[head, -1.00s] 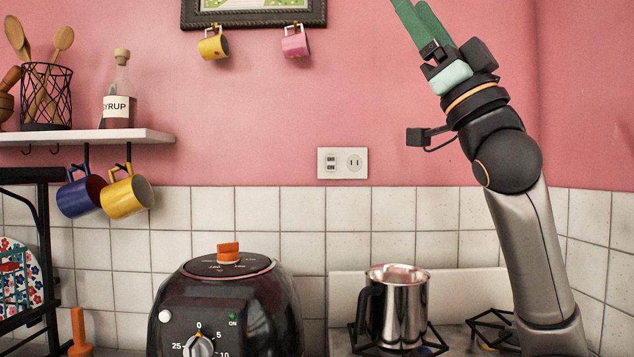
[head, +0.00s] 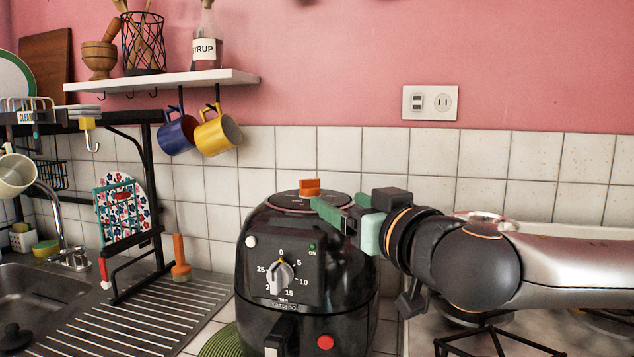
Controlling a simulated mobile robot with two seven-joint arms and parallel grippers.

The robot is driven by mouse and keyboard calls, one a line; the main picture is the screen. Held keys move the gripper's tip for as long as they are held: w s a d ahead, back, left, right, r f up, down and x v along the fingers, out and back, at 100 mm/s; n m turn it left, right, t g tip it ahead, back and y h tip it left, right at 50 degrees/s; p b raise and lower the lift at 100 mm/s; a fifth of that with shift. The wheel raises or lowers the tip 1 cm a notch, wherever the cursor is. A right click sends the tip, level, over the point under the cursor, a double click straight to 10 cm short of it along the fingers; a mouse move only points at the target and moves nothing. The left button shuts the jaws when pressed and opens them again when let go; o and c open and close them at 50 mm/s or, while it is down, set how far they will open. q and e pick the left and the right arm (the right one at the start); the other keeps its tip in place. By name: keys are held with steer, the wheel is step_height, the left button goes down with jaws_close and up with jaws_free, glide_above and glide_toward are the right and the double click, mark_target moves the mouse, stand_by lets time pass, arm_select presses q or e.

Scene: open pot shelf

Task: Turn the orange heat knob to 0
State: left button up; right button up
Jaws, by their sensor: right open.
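The orange heat knob (head: 310,187) sits on top of the black air fryer (head: 255,240), in the middle of its round dial. The dial's markings are too small to read from here. My right gripper (head: 328,208) is open, with green fingers pointing left. Its fingertips are just in front of and right of the knob, at the top edge of the fryer; I cannot tell whether they touch it. The silver timer knob (head: 279,277) on the fryer's front points near 0. My left gripper is not in view.
A metal pot (head: 486,219) on the stove is mostly hidden behind my right arm. A wall shelf (head: 150,82) with hanging mugs is above left. A dish rack (head: 158,190) and sink (head: 30,285) are at the left.

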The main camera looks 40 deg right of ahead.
mark_target(311, 186)
steer(key=shift+w+d+r+p, duration=0.15)
steer(key=shift+w+r+p, duration=0.15)
steer(key=shift+w+p, duration=0.65)
steer(key=p, duration=0.5)
steer(key=shift+w+d, duration=0.1)
steer(key=shift+w, duration=0.3)
steer(key=shift+w+d+f, duration=0.1)
steer(key=shift+w+f, duration=0.1)
steer(key=shift+w, duration=0.1)
steer(key=w, duration=0.4)
steer(key=w+d, duration=0.1)
steer(key=w, duration=0.2)
steer(key=shift+p, duration=0.35)
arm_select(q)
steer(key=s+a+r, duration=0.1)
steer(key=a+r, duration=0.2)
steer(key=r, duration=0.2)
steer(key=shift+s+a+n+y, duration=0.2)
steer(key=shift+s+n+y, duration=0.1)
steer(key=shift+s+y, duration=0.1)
arm_select(e)
steer(key=shift+s, duration=0.1)
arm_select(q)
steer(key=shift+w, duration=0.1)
arm_select(e)
jaws_close()
